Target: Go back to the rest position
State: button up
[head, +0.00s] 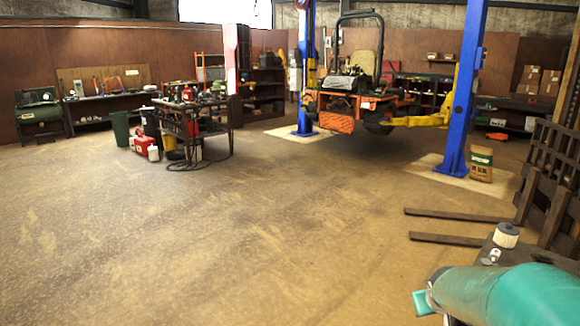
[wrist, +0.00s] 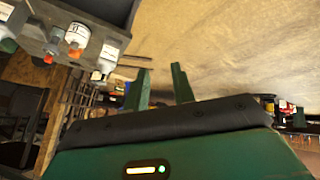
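My gripper (wrist: 160,82) shows in the wrist view as two green fingers with a clear gap between them. It is open, and nothing is between the fingers. Bare brown floor lies beyond the fingertips. In the head view a teal part of my arm reaches in at the lower right corner. The fingers cannot be made out in the head view.
A white canister (head: 506,235) stands near my arm. Fork tines (head: 458,215) lie beyond. An orange mower (head: 352,100) is on a lift with blue posts (head: 464,90). A cluttered cart (head: 195,122) is left. Wrist view: bottles (wrist: 78,36) at upper left. Middle floor is clear.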

jog(key=s+a+r+y, duration=0.1)
jog(key=s+a+r, duration=0.3)
jog(key=s+a, duration=0.5)
jog(key=s+a+r+y, duration=0.2)
jog(key=s+a+r, duration=0.3)
jog(key=s+a, duration=0.4)
jog(key=shift+s+a+g, duration=0.35)
jog(key=shift+a+g, duration=0.05)
jog(key=shift+a, duration=0.7)
